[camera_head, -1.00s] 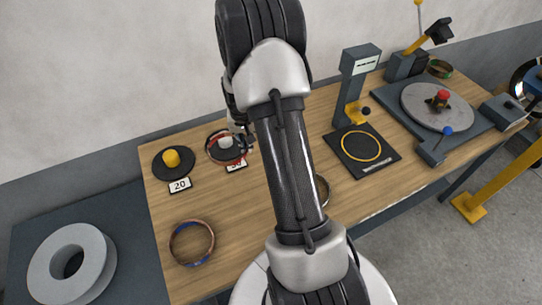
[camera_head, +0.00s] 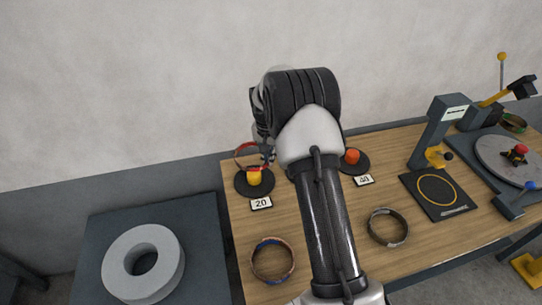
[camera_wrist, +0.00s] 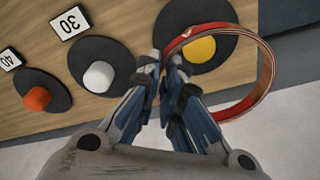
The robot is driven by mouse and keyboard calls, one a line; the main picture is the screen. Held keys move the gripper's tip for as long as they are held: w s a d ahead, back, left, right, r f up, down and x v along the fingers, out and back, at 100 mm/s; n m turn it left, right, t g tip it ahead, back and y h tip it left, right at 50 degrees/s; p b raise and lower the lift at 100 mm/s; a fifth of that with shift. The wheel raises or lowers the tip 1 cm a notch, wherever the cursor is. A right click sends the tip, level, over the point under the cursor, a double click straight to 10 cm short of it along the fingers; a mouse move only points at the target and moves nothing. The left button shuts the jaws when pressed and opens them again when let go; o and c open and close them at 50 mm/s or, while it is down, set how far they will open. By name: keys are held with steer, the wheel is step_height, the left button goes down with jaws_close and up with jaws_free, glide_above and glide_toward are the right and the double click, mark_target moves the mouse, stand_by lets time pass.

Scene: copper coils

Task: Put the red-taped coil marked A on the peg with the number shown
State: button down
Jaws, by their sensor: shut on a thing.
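My gripper (camera_wrist: 172,62) is shut on the red-taped coil (camera_wrist: 268,68), a copper ring with red tape. The coil also shows in the head view (camera_head: 246,145), held tilted just above the yellow peg (camera_head: 254,178) on its black round base, with the "20" card (camera_head: 261,203) in front. In the wrist view the yellow peg (camera_wrist: 199,48) shows through the ring. The white peg (camera_wrist: 99,77) with the "30" card (camera_wrist: 70,23) is empty, as is the orange-red peg (camera_head: 352,156) with the "40" card (camera_head: 364,180). No letter is readable on the coil.
A blue-taped coil (camera_head: 272,277) and a dark coil with a pale patch (camera_head: 388,242) lie on the table's front part. A black pad with a yellow circle (camera_head: 436,191) and a display post (camera_head: 437,130), unreadable, stand right. A large grey ring (camera_head: 118,270) lies left.

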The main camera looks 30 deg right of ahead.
steer(key=shift+f+b, duration=3.05)
steer(key=shift+f, duration=2.3)
steer(key=c, duration=1.7)
jaws_free()
steer(key=shift+a, duration=0.1)
